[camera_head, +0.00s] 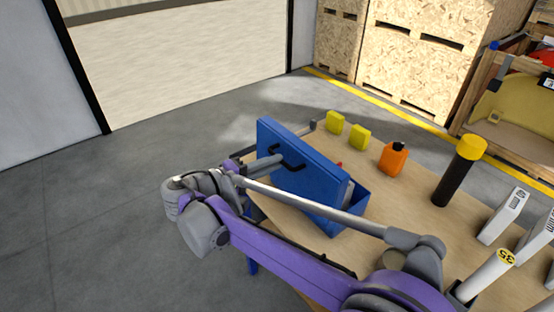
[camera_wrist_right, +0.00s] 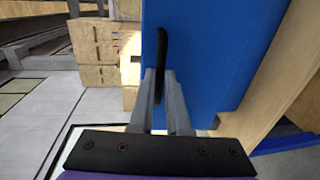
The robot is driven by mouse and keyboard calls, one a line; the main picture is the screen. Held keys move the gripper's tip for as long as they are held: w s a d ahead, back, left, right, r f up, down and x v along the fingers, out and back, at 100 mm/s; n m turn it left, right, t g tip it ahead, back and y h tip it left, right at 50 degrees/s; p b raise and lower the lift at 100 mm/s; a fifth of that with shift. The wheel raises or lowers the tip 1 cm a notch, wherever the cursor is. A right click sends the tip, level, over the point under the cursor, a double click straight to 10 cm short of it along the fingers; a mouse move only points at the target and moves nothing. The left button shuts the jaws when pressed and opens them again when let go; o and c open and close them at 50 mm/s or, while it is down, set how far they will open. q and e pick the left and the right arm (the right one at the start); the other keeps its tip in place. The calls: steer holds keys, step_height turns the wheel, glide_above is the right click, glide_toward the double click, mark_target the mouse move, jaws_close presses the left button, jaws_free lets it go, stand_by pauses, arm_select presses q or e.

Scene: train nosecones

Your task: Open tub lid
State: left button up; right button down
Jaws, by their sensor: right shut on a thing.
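The blue tub (camera_head: 349,218) stands on the wooden table near its left edge. Its blue lid (camera_head: 318,187) is raised, standing steeply on edge, and hides most of the tub's inside. The lid's black handle (camera_head: 290,160) is on the face towards my arm. My right gripper (camera_head: 272,161) is at this handle. In the right wrist view the gripper's fingers (camera_wrist_right: 162,80) are shut on the black handle (camera_wrist_right: 162,50), with the blue lid (camera_wrist_right: 215,50) right behind. My left gripper is not in view.
On the table (camera_head: 420,240) are two yellow blocks (camera_head: 347,130), an orange bottle (camera_head: 393,158), a black cylinder with yellow cap (camera_head: 459,170) and white boxes (camera_head: 503,216) at right. Wooden crates (camera_head: 415,50) stand behind. The floor left of the table is clear.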

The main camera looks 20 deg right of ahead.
steer(key=shift+s+a+f, duration=0.2)
steer(key=shift+a+f, duration=0.1)
steer(key=shift+f, duration=0.2)
steer(key=shift+s+a+f, duration=0.15)
steer(key=shift+a+f, duration=0.15)
steer(key=shift+f, duration=0.2)
steer(key=c, duration=0.9)
jaws_free()
steer(key=shift+w+d, duration=0.2)
steer(key=shift+d, duration=0.05)
steer(key=v, duration=1.1)
steer(key=shift+w+b, duration=0.1)
steer(key=shift+b, duration=0.3)
